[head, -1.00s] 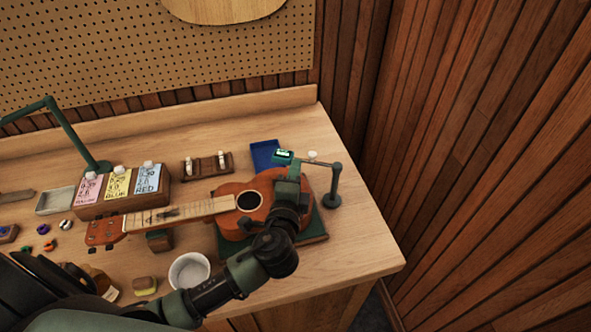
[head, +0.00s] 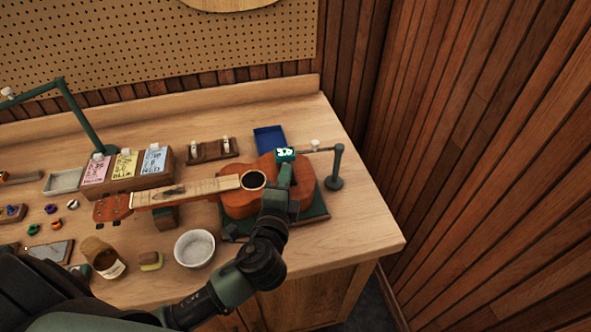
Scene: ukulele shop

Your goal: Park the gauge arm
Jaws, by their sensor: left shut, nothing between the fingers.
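The gauge arm (head: 318,150) reaches left from a dark post (head: 338,170) at the bench's right end. It has a white knob and a head with a lit teal display (head: 285,154). The head is over the far edge of the ukulele body (head: 240,203). The ukulele lies on a green mat (head: 316,209), neck to the left. My left gripper (head: 284,172) is above the body, just on the near side of the gauge head, shut and empty. Whether it touches the head is unclear. My right gripper is out of view.
A blue tray (head: 269,138) lies behind the ukulele. A white bowl (head: 194,248), a jar (head: 103,257) and a sponge (head: 150,261) stand in front. Card boxes (head: 124,168) and a green lamp stand (head: 83,118) are at back left. The bench's right front corner is clear.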

